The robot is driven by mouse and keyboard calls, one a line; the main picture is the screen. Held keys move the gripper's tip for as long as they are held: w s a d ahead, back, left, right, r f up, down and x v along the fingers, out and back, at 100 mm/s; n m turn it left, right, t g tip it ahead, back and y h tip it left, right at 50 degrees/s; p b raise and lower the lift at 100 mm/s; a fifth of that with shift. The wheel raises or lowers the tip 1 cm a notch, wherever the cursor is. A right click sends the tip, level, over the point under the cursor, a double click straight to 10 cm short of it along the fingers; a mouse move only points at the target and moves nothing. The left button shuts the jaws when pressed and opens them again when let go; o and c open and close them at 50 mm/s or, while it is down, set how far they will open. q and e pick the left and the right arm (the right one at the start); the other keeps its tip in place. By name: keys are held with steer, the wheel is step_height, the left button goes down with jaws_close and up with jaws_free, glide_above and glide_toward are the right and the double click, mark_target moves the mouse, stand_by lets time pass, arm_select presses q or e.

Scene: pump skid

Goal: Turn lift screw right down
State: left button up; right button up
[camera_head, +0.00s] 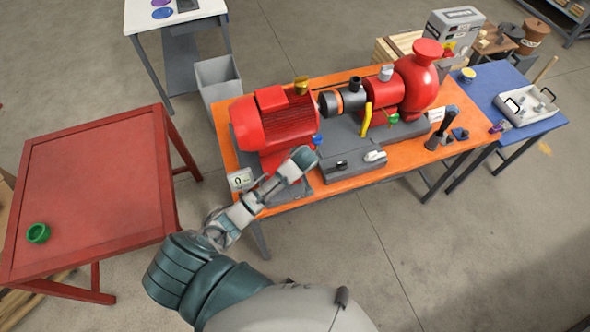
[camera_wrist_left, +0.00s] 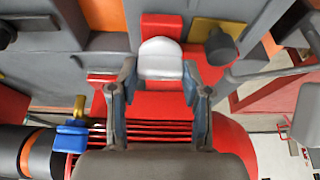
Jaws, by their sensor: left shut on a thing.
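My left gripper (camera_head: 303,158) reaches in over the orange bench at the near side of the red motor (camera_head: 272,120). In the left wrist view its two fingers (camera_wrist_left: 160,75) stand on either side of a pale grey knob (camera_wrist_left: 161,54) and are shut on it. The knob, which looks like the lift screw, sits against a red block (camera_wrist_left: 161,26). In the head view the gripper hides this knob. The motor's red ribbed body also shows below the fingers in the left wrist view (camera_wrist_left: 230,143). My right gripper is not in view.
A blue knob (camera_wrist_left: 70,137) and a dark knob on a yellow plate (camera_wrist_left: 220,47) are close by. A coupling (camera_head: 330,103) and red pump (camera_head: 417,80) stand to the right on the orange bench (camera_head: 348,190). A red table (camera_head: 90,190) is at left.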

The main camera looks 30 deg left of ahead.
arm_select(q)
steer(key=shift+s+d+f, duration=0.1)
steer(key=shift+s+f, duration=0.05)
steer(key=shift+f, duration=0.1)
steer(key=o, duration=1.2)
steer(key=shift+r, duration=0.1)
steer(key=shift+c, duration=0.2)
steer(key=shift+r, duration=0.1)
steer(key=v, duration=0.7)
steer(key=shift+r, duration=0.1)
